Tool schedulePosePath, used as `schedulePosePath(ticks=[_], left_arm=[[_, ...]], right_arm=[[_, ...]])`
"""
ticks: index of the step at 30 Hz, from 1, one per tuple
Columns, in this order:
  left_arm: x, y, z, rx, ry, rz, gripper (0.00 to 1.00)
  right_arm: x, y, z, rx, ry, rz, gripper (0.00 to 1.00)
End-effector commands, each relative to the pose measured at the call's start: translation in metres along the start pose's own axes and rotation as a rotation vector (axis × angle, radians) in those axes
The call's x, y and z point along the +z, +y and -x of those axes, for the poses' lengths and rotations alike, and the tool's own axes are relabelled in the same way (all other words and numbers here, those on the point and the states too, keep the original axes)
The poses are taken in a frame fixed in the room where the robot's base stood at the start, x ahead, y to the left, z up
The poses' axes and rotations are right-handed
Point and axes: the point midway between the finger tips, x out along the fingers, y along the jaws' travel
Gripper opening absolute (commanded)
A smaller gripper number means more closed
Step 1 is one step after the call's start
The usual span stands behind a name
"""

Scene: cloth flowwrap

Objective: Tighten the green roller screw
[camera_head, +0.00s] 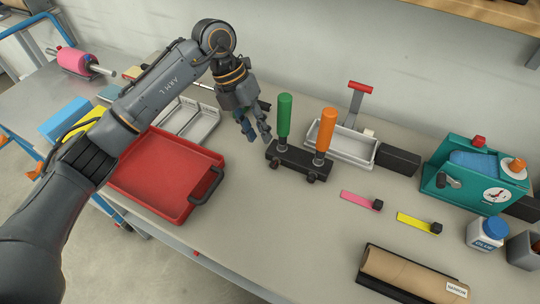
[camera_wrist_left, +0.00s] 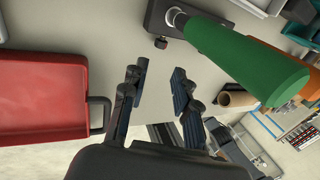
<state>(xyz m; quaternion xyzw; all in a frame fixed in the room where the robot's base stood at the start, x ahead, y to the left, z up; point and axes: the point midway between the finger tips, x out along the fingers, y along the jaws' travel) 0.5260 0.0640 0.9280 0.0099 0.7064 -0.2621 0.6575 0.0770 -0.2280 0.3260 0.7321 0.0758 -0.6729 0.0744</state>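A green roller (camera_head: 284,115) stands upright on a black base block (camera_head: 298,160), with an orange roller (camera_head: 326,130) to its right. A small dark screw knob (camera_head: 273,163) sits at the front of the base below the green roller. In the left wrist view the green roller (camera_wrist_left: 245,60) is large at upper right, and the knob (camera_wrist_left: 161,43) shows at the base's edge. My left gripper (camera_head: 258,138) is just left of the green roller, pointing down, apart from it. Its fingers (camera_wrist_left: 156,80) are open with nothing between them. My right gripper is not in view.
A red tray (camera_head: 165,180) with a dark handle lies left of the base. White trays (camera_head: 350,146) stand behind. A teal machine (camera_head: 475,175), a glue bottle (camera_head: 487,234) and a cardboard roll (camera_head: 415,272) are at right. The table in front of the base is clear.

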Motion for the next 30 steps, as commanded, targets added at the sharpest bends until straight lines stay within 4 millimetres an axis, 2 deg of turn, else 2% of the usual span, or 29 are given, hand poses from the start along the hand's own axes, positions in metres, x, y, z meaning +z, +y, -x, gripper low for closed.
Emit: schedulePosePath(ticks=[4, 12, 18, 26, 29, 30], left_arm=[[-0.001, -0.001, -0.034, -0.004, 0.005, 0.002, 0.29], [0.0, -0.001, -0.08, -0.003, 0.002, 0.001, 0.29], [0.0, -0.001, -0.093, -0.002, -0.001, 0.0, 0.29], [0.0, -0.001, -0.094, -0.002, -0.001, 0.0, 0.29], [0.0, -0.001, -0.094, -0.002, -0.001, 0.0, 0.13], [0.0, -0.001, -0.094, -0.002, -0.001, 0.0, 0.05]], right_arm=[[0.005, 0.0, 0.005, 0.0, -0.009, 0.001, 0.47], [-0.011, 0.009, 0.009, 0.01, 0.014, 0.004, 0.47], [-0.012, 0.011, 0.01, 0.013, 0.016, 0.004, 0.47], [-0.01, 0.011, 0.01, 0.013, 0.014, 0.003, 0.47], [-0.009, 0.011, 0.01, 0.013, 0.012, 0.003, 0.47], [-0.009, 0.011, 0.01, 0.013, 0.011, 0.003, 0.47]])
